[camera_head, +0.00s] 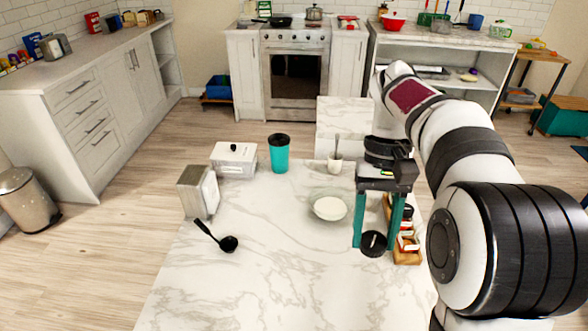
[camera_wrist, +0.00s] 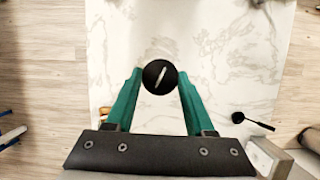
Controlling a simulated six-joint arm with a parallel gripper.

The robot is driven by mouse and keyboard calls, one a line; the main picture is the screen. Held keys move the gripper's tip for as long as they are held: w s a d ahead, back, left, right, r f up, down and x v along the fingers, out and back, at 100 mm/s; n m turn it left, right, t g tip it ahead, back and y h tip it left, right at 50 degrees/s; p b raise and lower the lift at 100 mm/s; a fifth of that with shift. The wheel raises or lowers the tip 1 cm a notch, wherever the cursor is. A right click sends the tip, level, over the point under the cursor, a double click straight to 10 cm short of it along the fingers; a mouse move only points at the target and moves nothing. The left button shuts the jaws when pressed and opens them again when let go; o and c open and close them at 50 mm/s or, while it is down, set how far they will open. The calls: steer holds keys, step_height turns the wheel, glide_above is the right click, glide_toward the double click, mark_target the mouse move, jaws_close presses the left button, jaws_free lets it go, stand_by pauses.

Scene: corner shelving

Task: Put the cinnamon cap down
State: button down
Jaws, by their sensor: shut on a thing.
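The cinnamon cap (camera_head: 373,243) is a round black disc with a pale mark on its top. It sits between the teal fingertips of my gripper (camera_head: 375,247), close above or at the marble counter; I cannot tell whether it touches the surface. In the wrist view the cap (camera_wrist: 160,75) also lies between the two fingertips of my gripper (camera_wrist: 160,78), with a finger on each side. A wooden spice rack (camera_head: 407,258) with several small jars stands just right of the gripper, partly hidden by it. I cannot make out which jar is the cinnamon.
On the counter (camera_head: 270,270) stand a glass bowl (camera_head: 330,207), a white cup with a spoon (camera_head: 335,165), a teal tumbler (camera_head: 279,155), a white box (camera_head: 234,160), a metal napkin holder (camera_head: 198,192) and a black ladle (camera_head: 226,242). The front middle is clear.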

steer(key=w+a+f+m+t+y, duration=0.2)
steer(key=w+a+f+m+y, duration=0.2)
steer(key=w+f+m, duration=0.75)
steer(key=m+t+h, duration=0.1)
steer(key=m+t, duration=0.4)
steer(key=m, duration=1)
glide_above(281, 235)
steer(key=s, duration=0.1)
steer(key=f, duration=1.1)
steer(key=shift+d+f, duration=0.3)
steer(key=shift+d, duration=0.1)
step_height(281, 235, down, 4)
steer(key=shift+a+r, duration=0.1)
steer(key=shift+f, duration=0.7)
steer(key=shift+c, duration=1.3)
jaws_free()
